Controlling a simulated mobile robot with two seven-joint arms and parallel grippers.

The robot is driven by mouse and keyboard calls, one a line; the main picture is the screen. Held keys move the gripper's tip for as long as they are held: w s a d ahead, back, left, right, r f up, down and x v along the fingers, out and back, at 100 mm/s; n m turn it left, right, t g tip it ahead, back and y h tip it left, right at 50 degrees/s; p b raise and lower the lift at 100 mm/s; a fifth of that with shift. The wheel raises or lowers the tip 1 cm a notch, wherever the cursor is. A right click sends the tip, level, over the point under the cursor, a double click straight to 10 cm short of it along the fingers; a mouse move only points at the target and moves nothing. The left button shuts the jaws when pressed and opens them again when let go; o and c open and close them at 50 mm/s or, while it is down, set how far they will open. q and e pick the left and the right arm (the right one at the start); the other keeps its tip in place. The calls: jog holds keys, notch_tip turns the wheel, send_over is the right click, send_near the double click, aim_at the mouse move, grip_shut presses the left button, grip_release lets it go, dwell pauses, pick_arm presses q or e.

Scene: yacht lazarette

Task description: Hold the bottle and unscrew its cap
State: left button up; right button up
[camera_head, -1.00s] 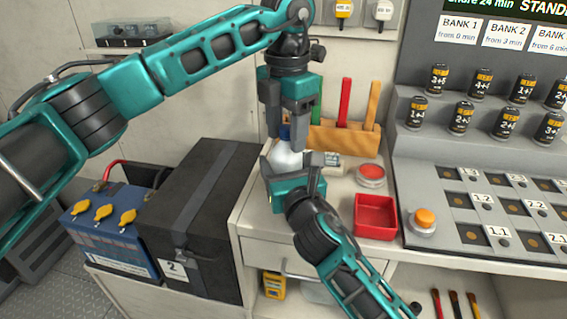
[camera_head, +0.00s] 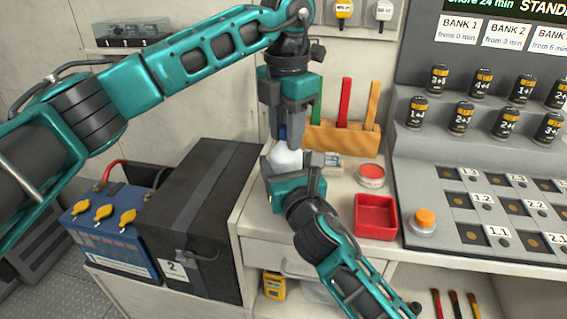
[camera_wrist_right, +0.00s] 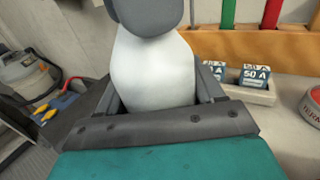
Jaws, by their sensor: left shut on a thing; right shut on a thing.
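My right gripper (camera_head: 289,168) comes from below and is shut around the bottle's body. The bottle also fills the middle of the right wrist view (camera_wrist_right: 152,72), between that gripper's fingers. My left gripper (camera_head: 287,136) reaches down from above and is shut on the cap. Its dark fingers hide most of the cap, and in the right wrist view they cover the bottle's top. I cannot tell how loose the cap is.
A wooden rack (camera_head: 340,137) with colored handles stands behind the bottle. A red tray (camera_head: 376,217) and a round red-topped tin (camera_head: 371,175) are to the right. A black box (camera_head: 200,215) stands left of the counter.

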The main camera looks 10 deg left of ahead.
pick_arm(q)
grip_shut()
jog(key=o, duration=1.1)
grip_release()
jog(key=shift+c, duration=0.2)
jog(key=shift+r, duration=4)
pick_arm(e)
jog(key=shift+f, duration=0.1)
jog(key=o, duration=1.4)
jog(key=shift+s, duration=0.1)
